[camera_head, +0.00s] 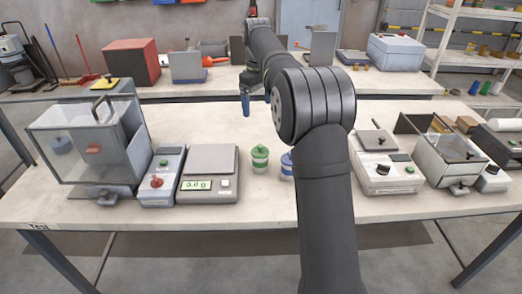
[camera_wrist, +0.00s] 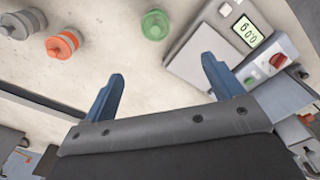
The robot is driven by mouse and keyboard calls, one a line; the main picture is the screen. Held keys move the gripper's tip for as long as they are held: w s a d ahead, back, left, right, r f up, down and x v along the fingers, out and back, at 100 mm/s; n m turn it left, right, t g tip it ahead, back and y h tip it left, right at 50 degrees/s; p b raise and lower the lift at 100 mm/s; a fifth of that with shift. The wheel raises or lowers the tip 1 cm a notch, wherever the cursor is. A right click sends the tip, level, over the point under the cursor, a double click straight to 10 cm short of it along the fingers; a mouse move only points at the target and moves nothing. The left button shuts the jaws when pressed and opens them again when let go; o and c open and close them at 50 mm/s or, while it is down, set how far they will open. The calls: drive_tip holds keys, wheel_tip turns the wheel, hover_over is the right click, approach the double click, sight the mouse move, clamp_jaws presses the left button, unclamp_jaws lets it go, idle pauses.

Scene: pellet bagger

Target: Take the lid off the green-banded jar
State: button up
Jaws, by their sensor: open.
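The green-banded jar (camera_head: 260,158) stands upright on the front table, just right of the scale, with a green knobbed lid (camera_head: 260,151) on it. It also shows from above in the wrist view (camera_wrist: 155,25), beyond my fingertips and roughly between their lines. My gripper (camera_wrist: 161,82) is open, with two blue fingers spread and nothing between them. In the head view my gripper (camera_head: 246,103) hangs above the table, farther back than the jar and apart from it. The finger tips show there only partly.
A blue-banded jar (camera_head: 287,164) stands close right of the green one, partly hidden by my arm. An orange jar (camera_wrist: 62,44) shows in the wrist view. The scale (camera_head: 208,172) and a switch box (camera_head: 162,176) stand left. The table behind the green jar is clear.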

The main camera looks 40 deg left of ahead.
approach(260, 145)
wheel_tip(260, 145, down, 10)
drive_tip(key=shift+w+f, duration=0.1)
drive_tip(key=shift+w, duration=0.05)
drive_tip(key=c, duration=1)
